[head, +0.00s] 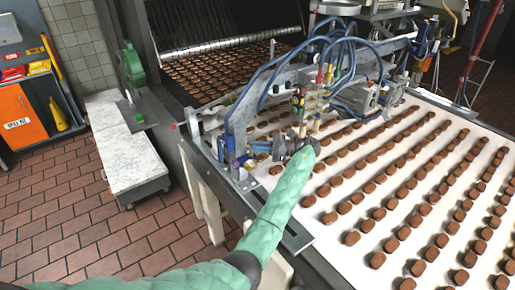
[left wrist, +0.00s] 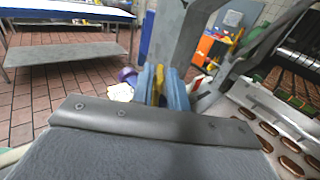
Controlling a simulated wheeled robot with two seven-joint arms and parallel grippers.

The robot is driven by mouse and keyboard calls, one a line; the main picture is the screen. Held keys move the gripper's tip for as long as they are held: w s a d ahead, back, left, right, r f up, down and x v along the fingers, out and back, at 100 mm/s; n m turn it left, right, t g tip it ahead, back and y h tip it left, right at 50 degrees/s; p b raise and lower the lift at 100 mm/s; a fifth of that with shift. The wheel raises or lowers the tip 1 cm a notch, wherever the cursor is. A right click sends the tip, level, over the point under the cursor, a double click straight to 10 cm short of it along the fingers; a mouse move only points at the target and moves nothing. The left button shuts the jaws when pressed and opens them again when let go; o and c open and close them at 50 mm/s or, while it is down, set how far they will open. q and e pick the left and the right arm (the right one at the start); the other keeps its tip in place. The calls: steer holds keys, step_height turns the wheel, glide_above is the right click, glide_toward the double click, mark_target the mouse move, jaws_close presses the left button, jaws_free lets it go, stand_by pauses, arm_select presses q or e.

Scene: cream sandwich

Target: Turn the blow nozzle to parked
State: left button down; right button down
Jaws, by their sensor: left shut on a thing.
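My left gripper (head: 258,150) reaches in along my green-sleeved arm to the near-left end of the metal frame over the conveyor. In the left wrist view, the blue-grey fingers of the left gripper (left wrist: 164,88) are closed on a narrow yellow piece (left wrist: 159,84), which looks like part of the blow nozzle. A grey metal upright (left wrist: 183,40) rises just beyond the fingers. The wrist and fingers cover much of the nozzle in the head view, so its exact angle cannot be told. My right gripper is not in view.
The conveyor belt (head: 334,235) carries rows of brown biscuits. Blue hoses (head: 345,45) loop over the metal frame. A white-topped low bench (head: 127,150) stands left, near an orange cabinet (head: 19,117). The brick floor (head: 75,225) between is clear.

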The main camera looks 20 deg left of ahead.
arm_select(q)
steer(key=shift+r, duration=0.1)
stand_by(0.3)
steer(key=c, duration=1.6)
jaws_free()
steer(key=shift+o, duration=0.2)
